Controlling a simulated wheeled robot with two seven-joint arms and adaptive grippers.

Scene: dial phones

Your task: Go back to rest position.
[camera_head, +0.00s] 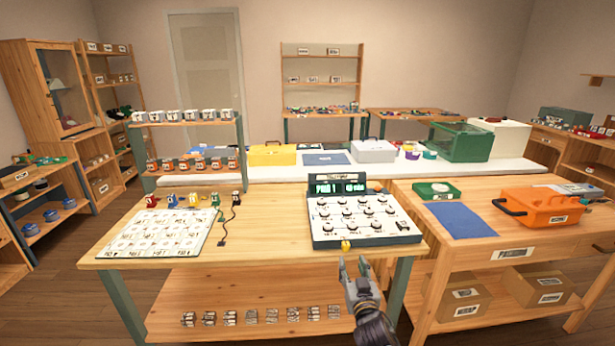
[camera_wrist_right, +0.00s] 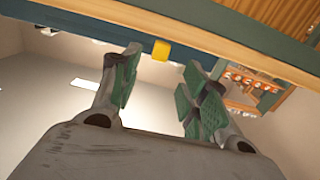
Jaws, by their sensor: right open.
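My right gripper (camera_head: 354,268) is open and empty in front of the table's front edge, just below a small yellow block (camera_head: 346,245). The block sits at the front edge of the dial panel (camera_head: 365,215), a white board with rows of black knobs and a lit green display. In the right wrist view the two green-padded fingers (camera_wrist_right: 152,82) are spread apart, and the yellow block (camera_wrist_right: 160,50) shows beyond them, apart from both. My left gripper does not show in the head view.
The wooden table (camera_head: 270,240) carries a white labelled card (camera_head: 155,232) and several small coloured plugs at left. A second table at right holds a blue mat (camera_head: 460,220) and an orange toolbox (camera_head: 545,207). Low shelves lie below the tabletops. Bare tabletop separates card and panel.

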